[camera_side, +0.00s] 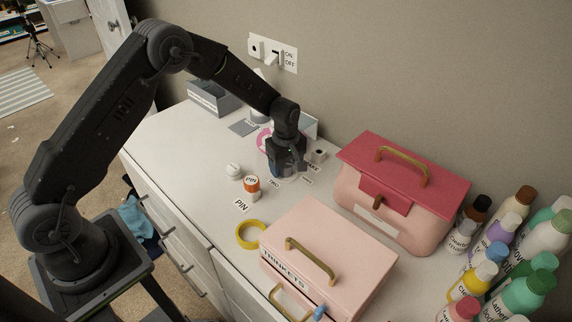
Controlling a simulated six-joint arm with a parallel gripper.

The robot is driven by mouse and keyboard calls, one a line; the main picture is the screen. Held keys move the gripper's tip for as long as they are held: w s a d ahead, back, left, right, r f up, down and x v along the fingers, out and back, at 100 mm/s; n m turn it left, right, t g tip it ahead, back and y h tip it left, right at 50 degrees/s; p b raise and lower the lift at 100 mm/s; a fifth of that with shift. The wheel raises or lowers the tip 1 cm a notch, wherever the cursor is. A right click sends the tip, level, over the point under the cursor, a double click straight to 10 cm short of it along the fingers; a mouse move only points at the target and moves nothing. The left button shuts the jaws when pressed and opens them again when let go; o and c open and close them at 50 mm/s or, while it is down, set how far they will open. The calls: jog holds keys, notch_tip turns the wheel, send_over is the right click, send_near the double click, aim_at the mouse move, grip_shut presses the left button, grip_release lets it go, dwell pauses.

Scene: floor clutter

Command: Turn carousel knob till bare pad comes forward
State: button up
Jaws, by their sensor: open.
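My gripper (287,172) points down over the white counter, with its jaws low among small items near the wall. The jaws are open, but the fingertips are small and dark here. A pale round piece shows under and beside the jaws. A pink curved piece (264,138) shows just behind the gripper at its left. I cannot tell whether these belong to the carousel. Its knob and pads are mostly hidden by my gripper, and I cannot tell whether the jaws touch the knob.
An orange-and-white container (252,185), a white lidded piece (234,171) and a yellow ring (249,235) stand left of and in front of the gripper. A pink TRINKETS box (345,249), a crimson-lidded box (428,168) and several bottles (523,296) fill the right. A grey bin (214,101) stands behind.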

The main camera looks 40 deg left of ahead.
jog(key=c, duration=0.9)
